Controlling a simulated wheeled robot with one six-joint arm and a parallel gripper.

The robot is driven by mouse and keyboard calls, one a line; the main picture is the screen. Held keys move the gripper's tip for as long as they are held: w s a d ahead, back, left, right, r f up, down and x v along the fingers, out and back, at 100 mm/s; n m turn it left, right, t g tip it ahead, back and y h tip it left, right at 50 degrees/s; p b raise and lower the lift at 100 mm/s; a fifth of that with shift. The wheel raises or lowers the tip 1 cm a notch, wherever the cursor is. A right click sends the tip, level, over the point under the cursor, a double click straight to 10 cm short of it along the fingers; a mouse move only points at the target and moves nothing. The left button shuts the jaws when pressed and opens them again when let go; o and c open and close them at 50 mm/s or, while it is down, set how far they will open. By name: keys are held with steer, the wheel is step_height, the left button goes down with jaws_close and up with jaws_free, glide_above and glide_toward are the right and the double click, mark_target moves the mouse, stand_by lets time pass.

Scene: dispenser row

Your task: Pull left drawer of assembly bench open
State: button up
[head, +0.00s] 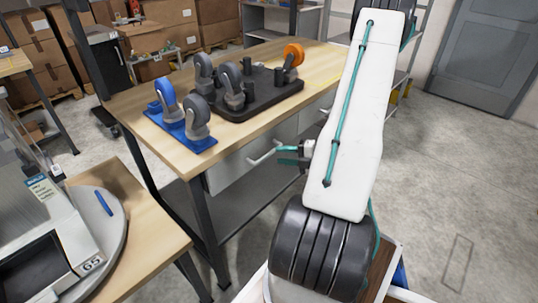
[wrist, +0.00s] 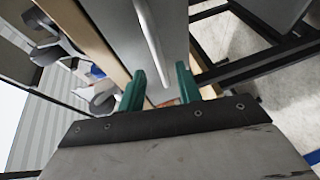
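The assembly bench (head: 150,133) has a wooden top and pale drawer fronts under its front edge. The left drawer (head: 228,174) looks shut, with a light bar handle (head: 264,154) on its front. In the wrist view, the handle (wrist: 148,32) runs down toward the gap between my teal fingers. My gripper (head: 280,154) is at the right end of this handle. In the wrist view my gripper (wrist: 160,72) is open, with the handle's near end showing between the fingers. I cannot tell whether either finger touches it. My arm hides part of the right drawer front (head: 316,113).
On the bench top are a black tray (head: 262,105) with grey and orange casters and a blue plate (head: 203,145) with casters. A lower shelf (head: 240,205) lies below the drawers. A second table (head: 155,235) stands at the left. The floor at right (head: 450,180) is clear.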

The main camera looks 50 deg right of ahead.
mark_target(271, 154)
steer(key=x, duration=0.5)
steer(key=shift+w+a+f, duration=0.1)
steer(key=shift+w+a, duration=0.1)
steer(key=shift+w, duration=0.1)
jaws_close()
